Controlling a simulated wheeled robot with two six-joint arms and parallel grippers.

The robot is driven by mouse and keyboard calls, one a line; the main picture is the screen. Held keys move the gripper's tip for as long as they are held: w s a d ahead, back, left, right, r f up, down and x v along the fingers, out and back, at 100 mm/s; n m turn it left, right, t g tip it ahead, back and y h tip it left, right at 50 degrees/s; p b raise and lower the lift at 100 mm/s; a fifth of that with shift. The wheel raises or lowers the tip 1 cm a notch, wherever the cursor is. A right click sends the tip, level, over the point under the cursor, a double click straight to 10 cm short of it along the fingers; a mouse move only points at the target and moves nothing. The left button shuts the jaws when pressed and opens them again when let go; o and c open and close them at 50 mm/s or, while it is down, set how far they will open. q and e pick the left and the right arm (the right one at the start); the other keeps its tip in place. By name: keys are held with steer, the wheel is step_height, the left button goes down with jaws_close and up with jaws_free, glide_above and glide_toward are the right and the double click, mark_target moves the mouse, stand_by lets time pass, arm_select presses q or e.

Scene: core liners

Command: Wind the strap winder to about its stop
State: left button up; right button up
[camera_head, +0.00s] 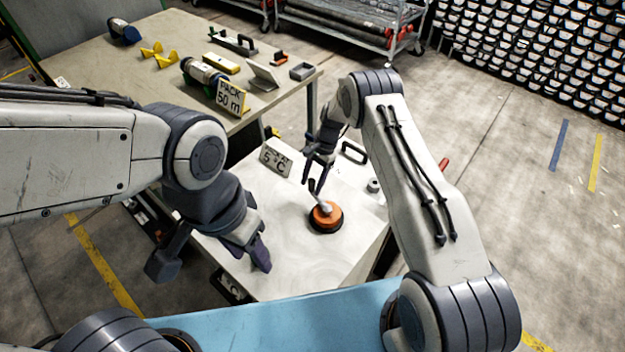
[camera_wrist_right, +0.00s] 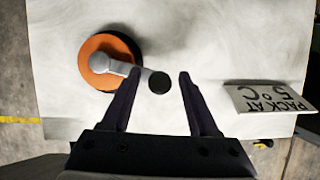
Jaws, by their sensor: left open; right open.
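The strap winder (camera_head: 324,218) is an orange disc on a dark round base, on the white top of a low box or cart. Its silver crank arm ends in a dark knob. In the right wrist view the winder (camera_wrist_right: 96,64) is at upper left, with its crank pointing right. The knob (camera_wrist_right: 159,82) shows between the tips of my open right gripper (camera_wrist_right: 157,80), touching neither finger. In the head view my right gripper (camera_head: 315,182) is over the crank end. My left gripper (camera_head: 252,246) is open and empty, left of the winder near the top's left edge.
A "pack at 5°C" sign (camera_head: 275,160) stands behind the winder. A small light cylinder (camera_head: 373,186) and a black handle (camera_head: 354,153) are to its right. A workbench (camera_head: 160,85) with tools and a "pack 50 m" sign is behind. The front of the white top is clear.

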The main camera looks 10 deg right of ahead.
steer(key=shift+f, duration=0.1)
steer(key=c, duration=0.9)
jaws_close()
steer(key=shift+w, duration=0.1)
stand_by(0.4)
